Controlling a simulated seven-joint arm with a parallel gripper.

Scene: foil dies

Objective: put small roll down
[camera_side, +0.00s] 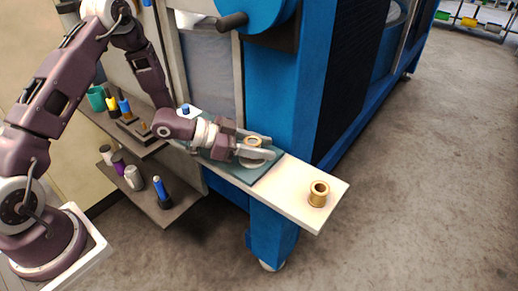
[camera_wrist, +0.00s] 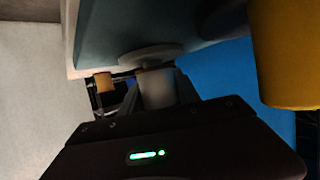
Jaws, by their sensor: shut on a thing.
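A second gold roll (camera_side: 319,193) stands upright, apart from the gripper, near the outer end of the white shelf (camera_side: 333,181). The wrist view shows a grey cylinder (camera_wrist: 157,88) below a grey disc (camera_wrist: 151,55); the grip itself is unclear there.
The blue machine (camera_side: 290,110) stands close behind the shelf. A small blue knob (camera_side: 185,109) is at the shelf's inner end. Brown side shelves (camera_side: 172,206) hold several bottles and tools at the left. The shelf between the teal plate and the second roll is clear.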

